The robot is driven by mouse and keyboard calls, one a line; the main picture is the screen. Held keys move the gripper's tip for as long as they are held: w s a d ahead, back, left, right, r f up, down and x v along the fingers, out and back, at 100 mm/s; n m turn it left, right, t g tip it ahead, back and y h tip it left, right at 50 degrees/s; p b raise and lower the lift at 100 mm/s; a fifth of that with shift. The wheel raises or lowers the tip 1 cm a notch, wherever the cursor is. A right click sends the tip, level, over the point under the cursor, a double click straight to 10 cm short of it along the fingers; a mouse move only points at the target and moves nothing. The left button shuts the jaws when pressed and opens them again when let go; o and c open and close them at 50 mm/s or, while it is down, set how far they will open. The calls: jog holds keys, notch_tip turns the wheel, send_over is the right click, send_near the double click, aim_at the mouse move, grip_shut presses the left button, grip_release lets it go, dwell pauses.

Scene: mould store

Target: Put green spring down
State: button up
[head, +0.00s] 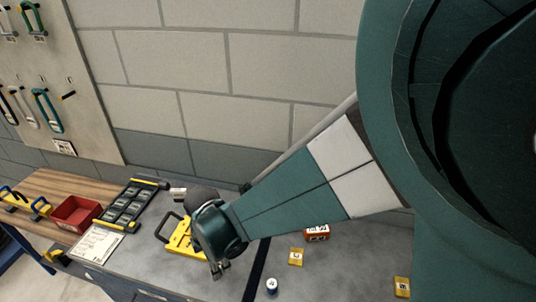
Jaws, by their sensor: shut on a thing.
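My gripper (219,269) shows small at the lower middle of the head view, at the end of my arm, over the grey worktop (325,270). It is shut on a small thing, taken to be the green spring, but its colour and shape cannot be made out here. The spring cannot be picked out anywhere else in view. I cannot tell how high the gripper is above the worktop.
A yellow tool with a dark handle (180,240) lies just left of my gripper. A white-topped cylinder (272,285), yellow blocks (296,257) and a red-brown box (316,232) stand to the right. Further left are a black rack (127,205), white sheet (95,243) and red bin (76,213).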

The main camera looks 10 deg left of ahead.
jog(key=shift+f, duration=2.1)
jog(key=shift+f, duration=0.15)
jog(key=o, duration=0.9)
jog(key=shift+r, duration=6.2)
